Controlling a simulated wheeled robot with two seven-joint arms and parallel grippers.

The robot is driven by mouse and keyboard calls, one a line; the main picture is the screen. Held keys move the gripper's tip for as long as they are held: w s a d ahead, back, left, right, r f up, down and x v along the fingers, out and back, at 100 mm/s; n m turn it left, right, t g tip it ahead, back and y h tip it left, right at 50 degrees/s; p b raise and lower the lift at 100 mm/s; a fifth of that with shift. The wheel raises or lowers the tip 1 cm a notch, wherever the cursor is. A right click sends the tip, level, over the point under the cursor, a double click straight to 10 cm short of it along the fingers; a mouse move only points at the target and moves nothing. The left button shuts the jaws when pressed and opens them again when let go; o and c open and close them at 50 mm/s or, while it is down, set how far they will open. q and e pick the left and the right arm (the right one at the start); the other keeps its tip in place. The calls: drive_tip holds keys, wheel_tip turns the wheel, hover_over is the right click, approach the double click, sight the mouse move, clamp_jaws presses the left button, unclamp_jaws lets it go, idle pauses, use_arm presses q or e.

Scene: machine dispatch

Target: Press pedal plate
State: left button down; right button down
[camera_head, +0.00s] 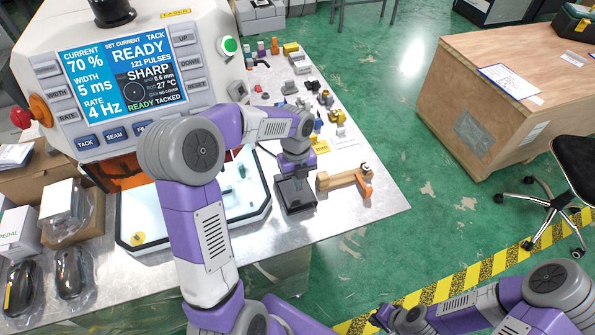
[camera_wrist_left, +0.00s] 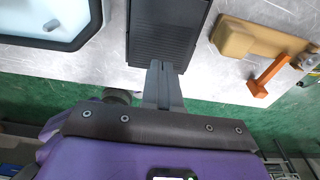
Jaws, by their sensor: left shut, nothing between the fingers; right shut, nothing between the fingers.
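The pedal plate (camera_head: 297,197) is a dark, ridged rectangular plate on the metal table, right of the lit work chamber. It also shows in the left wrist view (camera_wrist_left: 168,32), at the top middle. My left gripper (camera_head: 291,172) is shut and empty, pointing down over the pedal plate. In the left wrist view its fingertips (camera_wrist_left: 162,66) overlap the plate's near end; I cannot tell whether they touch it. My right gripper (camera_head: 381,316) shows only as a small dark part at the bottom edge, shut and away from the table.
A welding machine (camera_head: 165,40) with a screen stands behind left. A tan block with an orange handle (camera_head: 346,182) lies just right of the pedal. Small parts (camera_head: 315,100) crowd the table behind. A wooden crate (camera_head: 510,100) and chair (camera_head: 575,170) stand on the floor right.

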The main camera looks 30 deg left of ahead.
sight(299, 197)
use_arm(q)
drive_tip(key=shift+s+d+f+b, duration=0.15)
drive_tip(key=shift+f+b, duration=0.3)
drive_tip(key=shift+f, duration=1.4)
